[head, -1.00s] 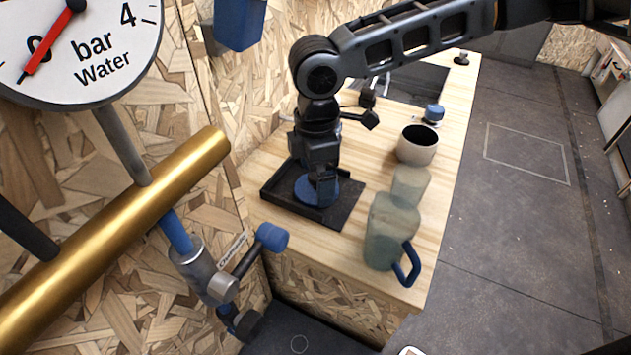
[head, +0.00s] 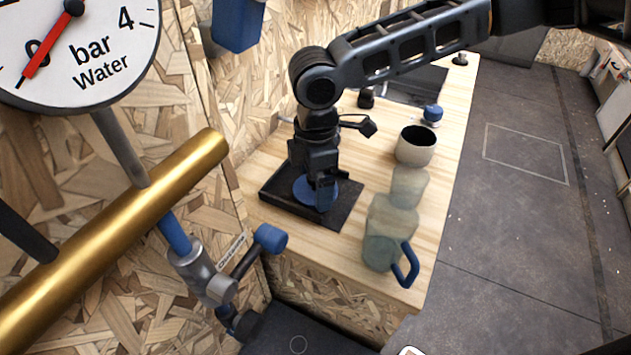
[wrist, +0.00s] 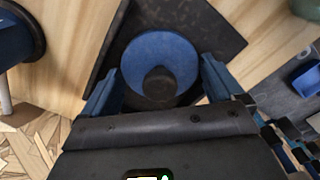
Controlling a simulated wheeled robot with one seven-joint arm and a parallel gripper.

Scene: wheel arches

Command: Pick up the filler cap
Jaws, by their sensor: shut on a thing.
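The filler cap (wrist: 160,52) is a blue disc with a dark round knob. It lies in a shallow black tray (head: 347,209) on the wooden worktop, and in the head view the cap (head: 301,190) is partly hidden behind my gripper (head: 322,192). My gripper points down into the tray. In the wrist view the gripper (wrist: 160,80) has one finger on each side of the cap and is shut on it. The cap looks level and still at the tray floor; any gap beneath it cannot be seen.
A translucent jug (head: 385,235) with a blue handle stands right of the tray. Behind it are a beige pot (head: 416,146) and a small blue-topped item (head: 432,113). A brass pipe (head: 120,215) and water gauge (head: 90,45) are at left. Open floor lies right.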

